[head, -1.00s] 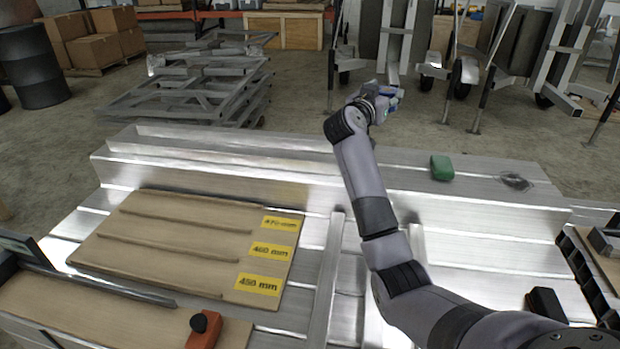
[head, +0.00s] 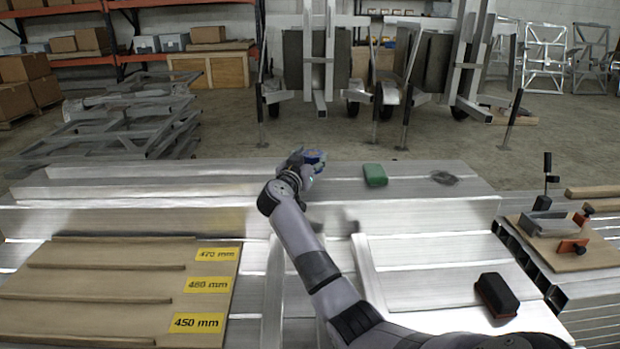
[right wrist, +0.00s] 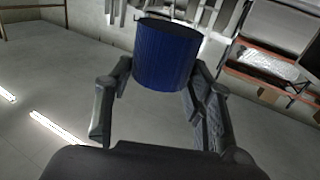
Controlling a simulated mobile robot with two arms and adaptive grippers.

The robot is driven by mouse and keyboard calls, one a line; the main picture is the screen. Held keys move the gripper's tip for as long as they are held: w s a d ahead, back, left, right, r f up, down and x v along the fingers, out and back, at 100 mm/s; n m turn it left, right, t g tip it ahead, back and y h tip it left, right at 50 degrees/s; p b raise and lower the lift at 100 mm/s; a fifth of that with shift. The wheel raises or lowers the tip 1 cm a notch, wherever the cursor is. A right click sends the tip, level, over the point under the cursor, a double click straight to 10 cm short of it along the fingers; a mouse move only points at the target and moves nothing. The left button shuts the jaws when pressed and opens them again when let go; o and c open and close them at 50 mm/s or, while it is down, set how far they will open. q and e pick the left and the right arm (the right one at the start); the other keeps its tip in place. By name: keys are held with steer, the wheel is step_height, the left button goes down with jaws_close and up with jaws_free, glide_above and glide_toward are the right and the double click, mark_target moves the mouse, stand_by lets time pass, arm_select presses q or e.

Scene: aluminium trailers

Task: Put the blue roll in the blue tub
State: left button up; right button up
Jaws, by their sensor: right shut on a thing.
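The blue roll (head: 315,156) is held at the end of my right arm, over the far part of the metal bench. My right gripper (head: 306,161) is shut on it. In the right wrist view the roll (right wrist: 165,55) is a ribbed blue cylinder between the two fingers of the gripper (right wrist: 162,80). I cannot make out a blue tub in these frames. My left gripper is not in view.
A green block (head: 375,175) lies on the raised bench ledge, right of my gripper. A dark red-black block (head: 496,295) lies nearer. A wooden board with yellow labels (head: 100,290) covers the left. Trailer frames (head: 320,70) stand behind on the floor.

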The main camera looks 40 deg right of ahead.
steer(key=shift+f, duration=0.45)
step_height(320, 180, down, 3)
steer(key=shift+f+b, duration=0.2)
steer(key=shift+b, duration=0.6)
steer(key=shift+f, duration=0.1)
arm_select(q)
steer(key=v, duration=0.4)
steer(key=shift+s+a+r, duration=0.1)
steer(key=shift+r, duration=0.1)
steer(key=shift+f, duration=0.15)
arm_select(e)
steer(key=o, duration=1.2)
steer(key=shift+f, duration=0.1)
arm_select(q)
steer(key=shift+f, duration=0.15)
